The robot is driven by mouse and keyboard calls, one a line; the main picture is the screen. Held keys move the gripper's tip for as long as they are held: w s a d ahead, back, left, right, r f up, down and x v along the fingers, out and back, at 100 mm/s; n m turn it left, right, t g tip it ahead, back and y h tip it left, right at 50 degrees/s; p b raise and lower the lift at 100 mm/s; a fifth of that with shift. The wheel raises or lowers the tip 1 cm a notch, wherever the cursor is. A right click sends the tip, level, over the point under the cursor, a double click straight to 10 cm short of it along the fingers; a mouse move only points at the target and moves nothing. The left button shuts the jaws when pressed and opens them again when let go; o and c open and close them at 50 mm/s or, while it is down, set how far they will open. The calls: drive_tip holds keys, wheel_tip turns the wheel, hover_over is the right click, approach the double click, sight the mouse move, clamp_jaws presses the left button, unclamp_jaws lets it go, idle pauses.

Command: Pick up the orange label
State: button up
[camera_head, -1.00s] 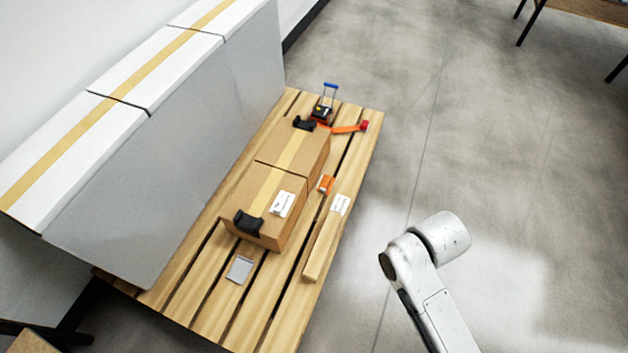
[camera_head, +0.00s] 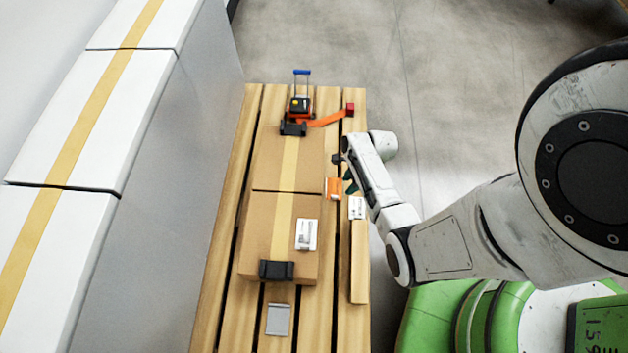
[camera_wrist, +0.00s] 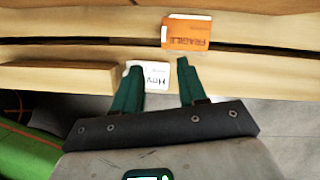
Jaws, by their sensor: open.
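The orange label (camera_head: 333,188) lies by the right side of the cardboard boxes on the slatted wooden pallet. In the wrist view the orange label (camera_wrist: 186,33) shows a white edge and the word FRAGILE, upside down. My gripper (camera_head: 347,175) is beside it on its right, partly hidden by my arm. In the wrist view my gripper (camera_wrist: 163,75) has its two green fingers apart, with nothing gripped. The orange label is just beyond the fingertips, nearer the right finger. A white label (camera_wrist: 157,75) is partly hidden behind the left finger.
The white label (camera_head: 356,208) is near a wooden block (camera_head: 359,262). Cardboard boxes (camera_head: 262,215) carry another white label (camera_head: 306,234) and black corner pieces. A tool with a blue handle (camera_head: 302,85) and an orange strap (camera_head: 328,119) are at the far end. Tall white boxes (camera_head: 100,130) stand left.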

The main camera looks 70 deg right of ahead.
drive_tip(key=b, duration=0.3)
hover_over(337, 197)
drive_tip(key=s+d, duration=0.1)
wheel_tip(337, 197, down, 6)
drive_tip(key=shift+s+r, duration=0.15)
drive_tip(key=shift+r, duration=0.05)
drive_tip(key=b+x, duration=0.4)
drive_tip(key=x, duration=0.1)
drive_tip(key=shift+d+f, duration=0.1)
drive_tip(key=shift+f, duration=0.05)
clamp_jaws()
